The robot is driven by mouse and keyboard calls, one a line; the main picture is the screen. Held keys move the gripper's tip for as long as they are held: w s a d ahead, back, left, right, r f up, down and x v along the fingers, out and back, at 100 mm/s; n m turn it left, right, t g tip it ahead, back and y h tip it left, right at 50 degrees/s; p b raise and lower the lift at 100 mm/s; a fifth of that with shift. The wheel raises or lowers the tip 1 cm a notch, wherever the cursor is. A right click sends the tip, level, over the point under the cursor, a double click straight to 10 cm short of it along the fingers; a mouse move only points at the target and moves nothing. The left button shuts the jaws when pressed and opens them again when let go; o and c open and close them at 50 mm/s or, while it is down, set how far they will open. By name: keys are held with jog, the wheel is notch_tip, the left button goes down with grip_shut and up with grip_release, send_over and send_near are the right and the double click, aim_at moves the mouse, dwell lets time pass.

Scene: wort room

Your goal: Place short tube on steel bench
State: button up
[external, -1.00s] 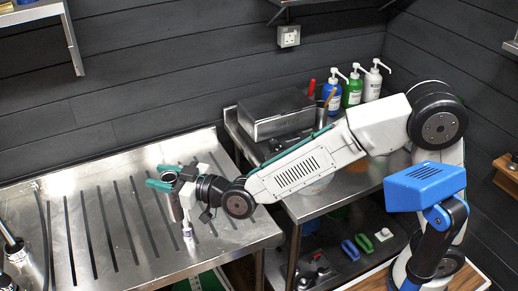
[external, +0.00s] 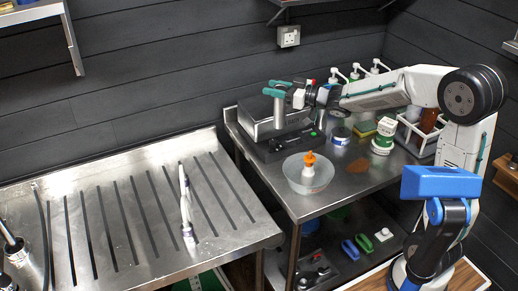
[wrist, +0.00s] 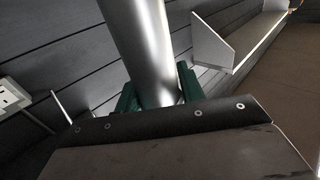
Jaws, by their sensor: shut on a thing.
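My gripper (external: 277,88), with green fingers, is shut on the short tube (external: 279,112), a plain grey metal cylinder. The tube hangs roughly upright in front of the steel box on the right-hand bench. I cannot tell how far its lower end is from what is below. In the wrist view the tube (wrist: 146,45) stands between the green fingers (wrist: 157,92). The right-hand steel bench (external: 350,190) has a plain top; the left-hand steel bench (external: 120,225) is slotted. I cannot tell which one the task names.
A steel box (external: 258,118) with a dark front stands behind the tube. A clear bowl (external: 309,178) holds an orange-topped bottle (external: 309,162). Tubs and pump bottles crowd the right bench's back.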

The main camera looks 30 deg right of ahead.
jog(key=s+d+f, duration=0.2)
jog(key=s+d, duration=0.2)
jog(key=d, duration=0.5)
jog(key=s+d+f+y, duration=0.15)
jog(key=s+d, duration=0.25)
jog(key=d, duration=0.5)
jog(key=s+d+f+h, duration=0.1)
jog(key=s+d+f, duration=0.1)
jog(key=s+d, duration=0.5)
notch_tip(320, 180, down, 13)
jog(key=w+d, duration=0.1)
jog(key=w, duration=0.1)
jog(key=shift+w+d+n+g, duration=0.25)
jog(key=shift+w+n+g, duration=0.1)
jog(key=shift+n+g, duration=0.05)
jog(key=shift+f+y, duration=0.1)
jog(key=shift+y, duration=0.15)
jog(key=o, duration=1.3)
jog(key=shift+c, duration=0.2)
jog(key=v, duration=1.2)
jog(key=shift+r, duration=0.2)
